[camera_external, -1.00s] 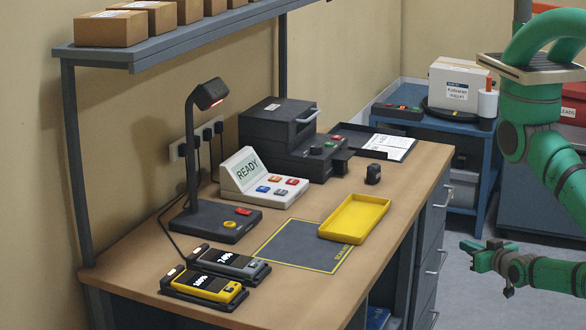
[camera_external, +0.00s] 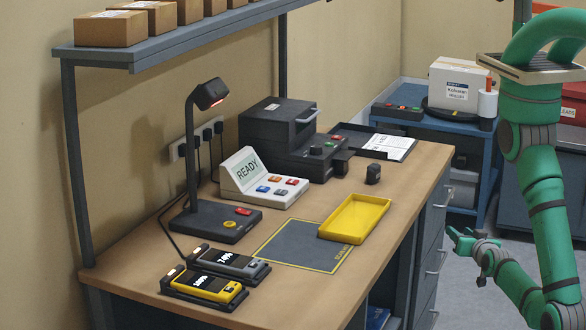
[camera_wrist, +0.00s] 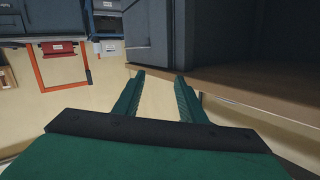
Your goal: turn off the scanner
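A black stand scanner (camera_external: 220,222) is on the left of the desk, with a post, a drooping head (camera_external: 208,94) glowing red underneath, and a base bearing a red button (camera_external: 243,211) and a yellow button (camera_external: 229,224). Two handheld devices, one dark (camera_external: 231,262) and one yellow (camera_external: 212,287), lie in cradles at the front, with lit screens. I cannot tell for certain which device the task means. My gripper (camera_external: 458,238) is off the desk's right side, far from them. In the wrist view my gripper (camera_wrist: 158,95) is open and empty, its green fingers apart.
A console reading READY (camera_external: 262,178), a dark printer-like machine (camera_external: 278,140), a yellow tray (camera_external: 355,217) and a dark mat (camera_external: 300,246) occupy the desk (camera_external: 400,185). A shelf (camera_external: 170,45) with boxes overhangs the back. A blue side table (camera_external: 470,128) stands beyond.

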